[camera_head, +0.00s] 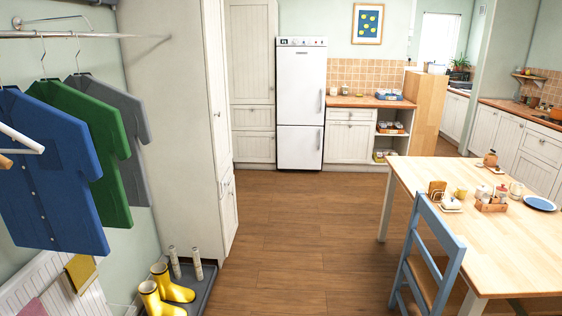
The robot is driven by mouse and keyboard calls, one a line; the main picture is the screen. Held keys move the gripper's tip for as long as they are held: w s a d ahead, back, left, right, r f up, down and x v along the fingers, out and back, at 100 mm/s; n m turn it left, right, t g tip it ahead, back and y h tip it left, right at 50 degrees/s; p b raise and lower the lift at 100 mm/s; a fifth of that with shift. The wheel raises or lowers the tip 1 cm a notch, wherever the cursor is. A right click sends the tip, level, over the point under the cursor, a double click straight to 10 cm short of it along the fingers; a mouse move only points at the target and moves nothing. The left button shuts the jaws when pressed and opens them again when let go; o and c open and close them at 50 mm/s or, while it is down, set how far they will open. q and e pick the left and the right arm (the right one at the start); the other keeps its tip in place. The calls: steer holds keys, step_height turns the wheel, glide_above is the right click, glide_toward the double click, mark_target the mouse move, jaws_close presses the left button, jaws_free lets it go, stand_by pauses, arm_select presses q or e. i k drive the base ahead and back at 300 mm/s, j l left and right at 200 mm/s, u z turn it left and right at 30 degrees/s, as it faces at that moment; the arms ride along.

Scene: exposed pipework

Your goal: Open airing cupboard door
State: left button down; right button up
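A tall cream cupboard (165,110) stands at the left, its side panel towards me. Its front faces right and shows at a steep slant, with a tall upper door (216,80) and a lower door (229,212). Both look shut. A small handle shows near the top of the lower door. Another tall cream panelled cupboard (251,55) stands at the back beside the fridge, its doors shut. I cannot tell from this view which one is the airing cupboard. Neither of my grippers is in view.
Blue, green and grey shirts (50,170) hang from a rail at the left. Yellow boots (160,292) stand on a dark tray before the cupboard. A wooden table (480,240) and blue chair (430,250) stand at the right. The wooden floor (290,225) between is clear.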

mark_target(213, 15)
steer(key=i+l, duration=0.1)
steer(key=i, duration=0.85)
steer(key=i+l+u, duration=0.1)
steer(key=i, duration=0.85)
